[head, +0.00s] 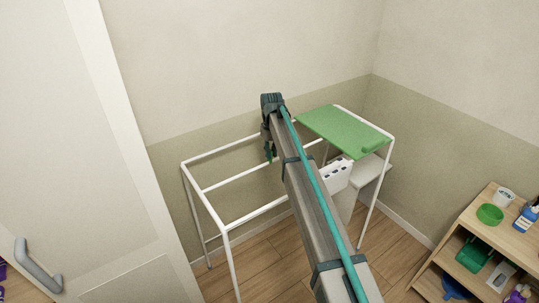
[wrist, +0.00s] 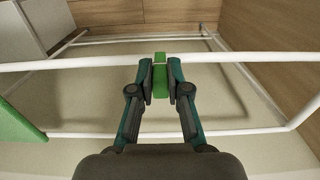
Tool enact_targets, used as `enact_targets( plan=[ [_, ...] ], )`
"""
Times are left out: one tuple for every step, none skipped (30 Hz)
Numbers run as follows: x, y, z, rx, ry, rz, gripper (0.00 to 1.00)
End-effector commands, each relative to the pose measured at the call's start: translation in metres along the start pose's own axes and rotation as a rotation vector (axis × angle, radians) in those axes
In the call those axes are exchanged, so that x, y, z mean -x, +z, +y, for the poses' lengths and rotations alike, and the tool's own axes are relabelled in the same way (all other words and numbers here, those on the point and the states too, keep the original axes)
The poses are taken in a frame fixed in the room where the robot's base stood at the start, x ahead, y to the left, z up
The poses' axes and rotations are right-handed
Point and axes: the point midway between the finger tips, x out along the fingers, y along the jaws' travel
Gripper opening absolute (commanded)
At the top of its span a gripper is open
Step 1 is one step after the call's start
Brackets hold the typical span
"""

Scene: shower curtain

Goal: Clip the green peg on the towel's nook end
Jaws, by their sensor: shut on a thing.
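My gripper (wrist: 160,80) is shut on the green peg (wrist: 160,72), which shows between its fingertips in the wrist view. The green towel (head: 340,128) lies across the right end of the rack, well apart from the peg. A raised lump (head: 368,149) shows at its right front. A green edge of the towel (wrist: 17,130) shows at the left of the wrist view. My arm hides part of the rack.
The white rack's bars (head: 236,178) run under and around my gripper. A white holder with dark openings (head: 336,175) sits below the towel. A wooden shelf with bottles and tubs (head: 470,240) stands at right, and a door (head: 80,150) at left. Open floor lies between.

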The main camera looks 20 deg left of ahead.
Motion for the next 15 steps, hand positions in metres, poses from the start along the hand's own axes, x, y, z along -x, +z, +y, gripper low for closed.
enact_targets(
  plan=[
    [0.004,0.0,0.0,0.0,0.001,0.001,0.0],
    [0.006,-0.001,0.0,0.0,0.001,0.001,0.0],
    [0.008,-0.001,0.0,0.0,0.0,0.002,0.0],
    [0.009,-0.001,0.0,0.0,0.0,0.001,0.0],
    [0.01,-0.001,0.0,0.0,0.0,0.001,0.0],
    [0.01,0.0,0.0,0.0,0.0,0.001,0.0],
    [0.009,0.0,0.0,0.0,0.0,0.001,0.0],
    [0.009,0.0,0.0,0.0,0.0,0.001,0.0],
    [0.01,0.0,0.0,0.0,0.0,0.001,0.0],
    [0.011,0.0,0.0,0.0,0.0,0.001,0.0],
    [0.013,0.0,0.0,0.0,0.0,0.001,0.0],
    [0.015,0.0,0.0,0.0,0.0,0.001,0.0],
    [0.017,0.0,0.0,0.0,0.0,0.001,0.0],
    [0.019,0.0,0.0,0.0,0.0,0.001,0.0],
    [0.023,0.0,0.0,0.0,0.0,0.001,0.0]
  ],
)
